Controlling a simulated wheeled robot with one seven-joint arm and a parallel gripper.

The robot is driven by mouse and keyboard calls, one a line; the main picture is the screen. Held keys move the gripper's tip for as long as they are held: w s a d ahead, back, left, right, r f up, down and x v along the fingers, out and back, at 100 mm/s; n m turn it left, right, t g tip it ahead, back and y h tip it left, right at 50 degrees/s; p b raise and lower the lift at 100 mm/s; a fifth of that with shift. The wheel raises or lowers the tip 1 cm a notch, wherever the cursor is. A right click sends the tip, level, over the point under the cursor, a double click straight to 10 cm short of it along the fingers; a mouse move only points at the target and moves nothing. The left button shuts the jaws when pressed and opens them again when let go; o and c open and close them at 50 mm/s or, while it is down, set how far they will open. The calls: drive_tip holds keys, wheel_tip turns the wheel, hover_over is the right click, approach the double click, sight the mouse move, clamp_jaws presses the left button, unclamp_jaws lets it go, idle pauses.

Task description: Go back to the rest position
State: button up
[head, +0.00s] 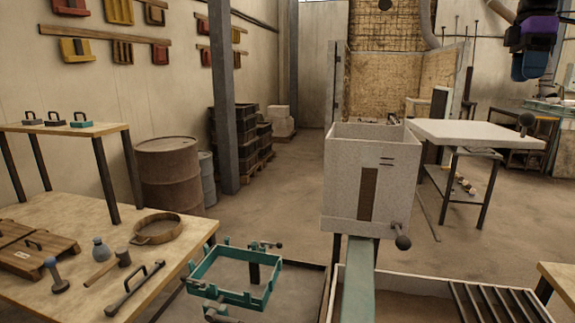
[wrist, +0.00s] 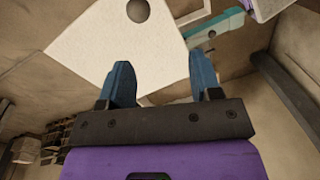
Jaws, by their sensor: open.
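My gripper (head: 530,72) hangs high at the right edge of the head view, purple with blue fingers, well above the white-topped table (head: 465,131). In the wrist view my gripper (wrist: 163,72) shows its two blue fingers spread apart, with nothing held between them. Beyond the fingers a white flat surface (wrist: 100,50) with a dark ball (wrist: 138,10) shows, apart from the fingertips. No ladle can be made out for sure in either view.
A pale open-topped box (head: 345,165) stands in the middle. A teal frame (head: 225,292) is at the lower centre. A wooden workbench (head: 90,285) with hand tools is at left. A rusty drum (head: 168,175) stands behind it. Floor is clear between the drum and the box.

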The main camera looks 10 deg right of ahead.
drive_tip(key=s+a+f+m+t, duration=0.3)
drive_tip(key=s+a+f+m, duration=0.2)
drive_tip(key=s+a+f, duration=0.5)
drive_tip(key=s+a+f+m+t, duration=0.3)
drive_tip(key=s+a+f+m, duration=0.3)
drive_tip(key=a, duration=1)
drive_tip(key=s+f, duration=0.3)
drive_tip(key=s, duration=0.2)
drive_tip(key=shift+s+a+f+t+h, duration=0.25)
drive_tip(key=shift+a+f+t+h, duration=0.05)
drive_tip(key=shift+a+f+h, duration=0.1)
